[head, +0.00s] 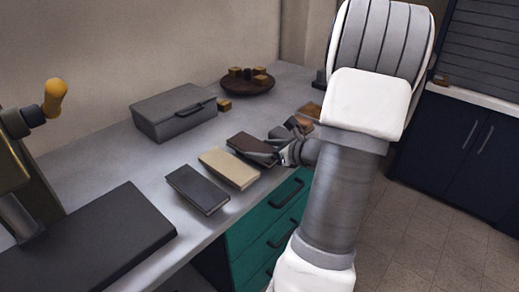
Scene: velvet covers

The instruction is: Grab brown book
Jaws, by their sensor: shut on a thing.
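The brown book (248,145) is a dark brown, flat block on the grey counter, at the right end of a row of books. My gripper (276,153) is at its right end and is shut on it. The fingers are small in the head view and partly cover that end of the book. I cannot tell whether the book is lifted off the counter.
A cream book (229,168) and a dark grey book (197,189) lie to the left of the brown book. A grey box (172,115) with a handle and a round brown tray (247,89) with small blocks stand behind. Teal drawers (262,235) are below the counter edge.

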